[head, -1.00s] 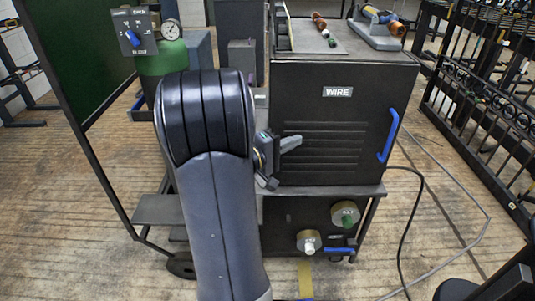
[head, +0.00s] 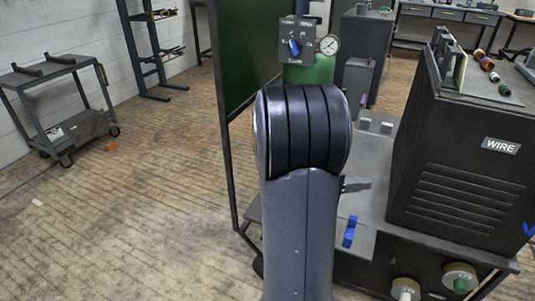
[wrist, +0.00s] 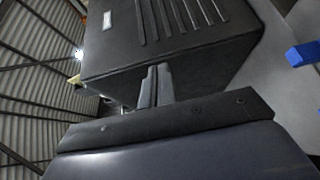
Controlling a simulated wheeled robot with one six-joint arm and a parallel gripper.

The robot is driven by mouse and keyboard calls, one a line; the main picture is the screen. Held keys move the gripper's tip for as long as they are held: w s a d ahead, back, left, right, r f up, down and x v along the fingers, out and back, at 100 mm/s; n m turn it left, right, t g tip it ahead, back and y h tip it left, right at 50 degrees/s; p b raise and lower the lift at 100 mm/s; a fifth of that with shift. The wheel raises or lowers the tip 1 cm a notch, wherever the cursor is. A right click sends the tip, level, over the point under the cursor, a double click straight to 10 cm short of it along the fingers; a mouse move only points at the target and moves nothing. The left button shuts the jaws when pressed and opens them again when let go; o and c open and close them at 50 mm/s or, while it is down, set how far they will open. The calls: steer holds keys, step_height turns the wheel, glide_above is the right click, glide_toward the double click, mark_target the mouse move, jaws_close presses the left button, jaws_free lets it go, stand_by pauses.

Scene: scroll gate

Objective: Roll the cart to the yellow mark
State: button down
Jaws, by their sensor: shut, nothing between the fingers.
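A grey two-shelf cart (head: 62,105) on casters stands at the far left of the head view, by the white wall. The black WIRE box (head: 467,165) stands at the right on a dark base; the box also fills much of the wrist view (wrist: 165,40). My gripper (head: 356,184) shows just left of the box in the head view, partly hidden by my arm. In the wrist view its fingers (wrist: 156,85) are together and empty, in front of the box. I see no yellow mark on the floor now.
A blue handle (head: 349,232) is on the base beside the box. A green gas cylinder (head: 308,70) with a gauge and a dark green screen (head: 243,70) stand behind my arm. The wooden floor (head: 140,220) at the left is mostly clear, with a small orange patch (head: 111,147).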

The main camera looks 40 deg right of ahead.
steer(key=s+a+f+m+g+y+p, duration=0.3)
steer(key=s+a+f+m+y, duration=0.45)
steer(key=y, duration=0.55)
steer(key=w+a+f+m+t+y+p, duration=0.4)
steer(key=w+a+y, duration=0.3)
steer(key=a+y, duration=0.35)
steer(key=m+t+p, duration=0.5)
steer(key=m+t, duration=0.8)
steer(key=t, duration=1.1)
glide_toward(229, 147)
steer(key=x, duration=0.7)
steer(key=shift+w+a+f, duration=0.1)
steer(key=shift+w, duration=0.2)
